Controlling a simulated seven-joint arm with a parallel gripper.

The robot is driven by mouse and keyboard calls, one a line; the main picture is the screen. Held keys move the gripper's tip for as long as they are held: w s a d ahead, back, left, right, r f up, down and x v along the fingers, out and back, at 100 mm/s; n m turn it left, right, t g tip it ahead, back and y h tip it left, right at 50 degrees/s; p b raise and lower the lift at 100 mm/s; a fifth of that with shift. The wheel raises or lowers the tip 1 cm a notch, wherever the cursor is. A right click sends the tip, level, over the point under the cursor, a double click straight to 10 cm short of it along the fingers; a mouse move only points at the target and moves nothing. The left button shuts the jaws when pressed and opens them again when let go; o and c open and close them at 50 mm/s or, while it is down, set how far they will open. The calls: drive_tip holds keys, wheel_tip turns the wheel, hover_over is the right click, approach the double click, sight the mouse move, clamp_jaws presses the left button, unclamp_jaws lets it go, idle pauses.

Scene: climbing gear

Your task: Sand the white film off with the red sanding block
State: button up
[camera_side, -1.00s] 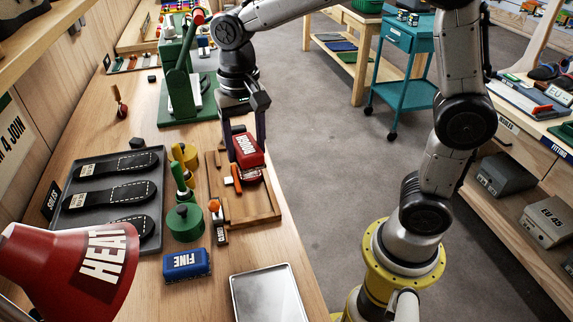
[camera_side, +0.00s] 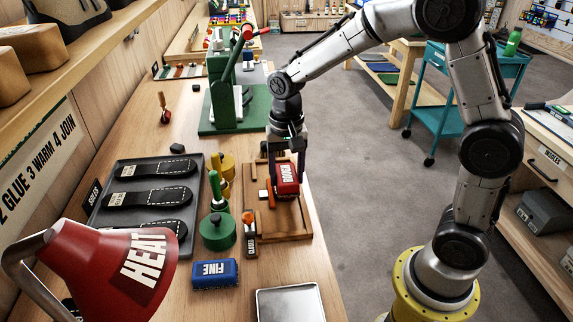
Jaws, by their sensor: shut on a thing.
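The red sanding block (camera_side: 287,179), marked ROUGH, is between the fingers of my gripper (camera_side: 286,160), which is shut on it. The gripper points down over the wooden tray (camera_side: 291,223). The block is over the right part of this tray, beside an orange-tipped piece (camera_side: 269,192). I cannot tell whether the block touches what is under it. I cannot make out the white film; block and gripper may hide it.
A blue FINE block (camera_side: 214,274), a green pot (camera_side: 217,232) and a metal tray (camera_side: 288,303) stand near. A dark tray (camera_side: 101,221) of soles lies left. The red HEAT lamp (camera_side: 110,262) is in front, a green press (camera_side: 225,95) behind.

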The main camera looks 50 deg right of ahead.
drive_tip(key=shift+f, duration=0.85)
drive_tip(key=shift+w+d+f, duration=0.15)
drive_tip(key=shift+w+f, duration=0.05)
drive_tip(key=shift+f, duration=0.75)
drive_tip(key=shift+w+d, duration=2.05)
drive_tip(key=shift+s+a, duration=2.25)
drive_tip(key=shift+r, duration=4.2)
